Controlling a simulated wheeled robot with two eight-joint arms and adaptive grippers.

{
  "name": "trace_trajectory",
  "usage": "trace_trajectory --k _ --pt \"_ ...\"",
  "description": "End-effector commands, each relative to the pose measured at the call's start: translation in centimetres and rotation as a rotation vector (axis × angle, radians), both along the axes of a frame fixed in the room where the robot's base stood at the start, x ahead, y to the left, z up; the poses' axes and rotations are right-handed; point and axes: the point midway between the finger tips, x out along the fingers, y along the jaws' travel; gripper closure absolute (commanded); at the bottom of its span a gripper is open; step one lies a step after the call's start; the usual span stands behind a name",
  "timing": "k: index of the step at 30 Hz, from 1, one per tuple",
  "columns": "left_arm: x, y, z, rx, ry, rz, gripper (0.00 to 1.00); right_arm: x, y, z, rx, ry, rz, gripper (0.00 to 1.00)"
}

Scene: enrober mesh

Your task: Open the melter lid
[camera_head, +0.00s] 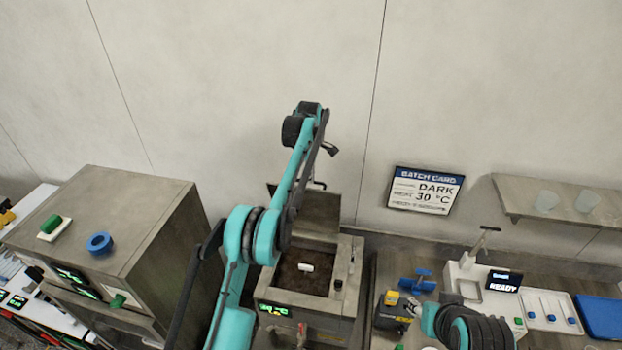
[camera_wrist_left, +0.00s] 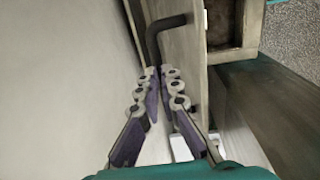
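The melter (camera_head: 345,290) is a grey box with an open top and dark brown contents inside. Its lid (camera_head: 315,212) stands raised and roughly upright at the back edge, near the wall. In the left wrist view the lid (camera_wrist_left: 183,60) is seen edge-on, with a dark bent bar handle (camera_wrist_left: 165,24) on its outer side. My left gripper (camera_wrist_left: 160,75) has its fingertips close together around this handle, and the fingers hide part of the bar. In the head view my left arm reaches over the melter, and the fingertips are hard to make out.
A large grey cabinet (camera_head: 150,225) stands left, with a blue ring (camera_head: 99,243) on top. Right of the melter are a blue-handled tool (camera_head: 418,281), a READY display (camera_head: 503,281) and a white tray (camera_head: 548,310). A wall shelf (camera_head: 560,203) holds cups. The wall is close behind the lid.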

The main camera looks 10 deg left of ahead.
Motion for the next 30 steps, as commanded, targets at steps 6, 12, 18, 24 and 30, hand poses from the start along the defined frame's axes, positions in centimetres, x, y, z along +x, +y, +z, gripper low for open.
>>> trace_trajectory --k 6,12,18,24,30 --pt "1.32 0.34 -1.16 -0.002 -0.005 -0.001 1.00 -0.02 0.00 0.98 0.000 0.000 0.000 0.60" --pt "1.60 0.45 -1.30 -0.004 -0.003 -0.002 1.00 -0.02 0.00 1.22 0.000 0.000 0.000 0.60" --pt "1.62 0.42 -1.38 -0.004 -0.002 -0.002 1.00 -0.02 0.00 1.19 0.000 0.000 0.000 0.60" --pt "1.59 0.36 -1.39 -0.005 -0.001 -0.002 0.94 -0.02 0.00 1.18 0.000 0.000 0.000 0.60" --pt "1.58 0.34 -1.35 -0.005 -0.001 -0.002 0.68 -0.02 0.00 1.22 0.000 0.000 0.000 0.60"
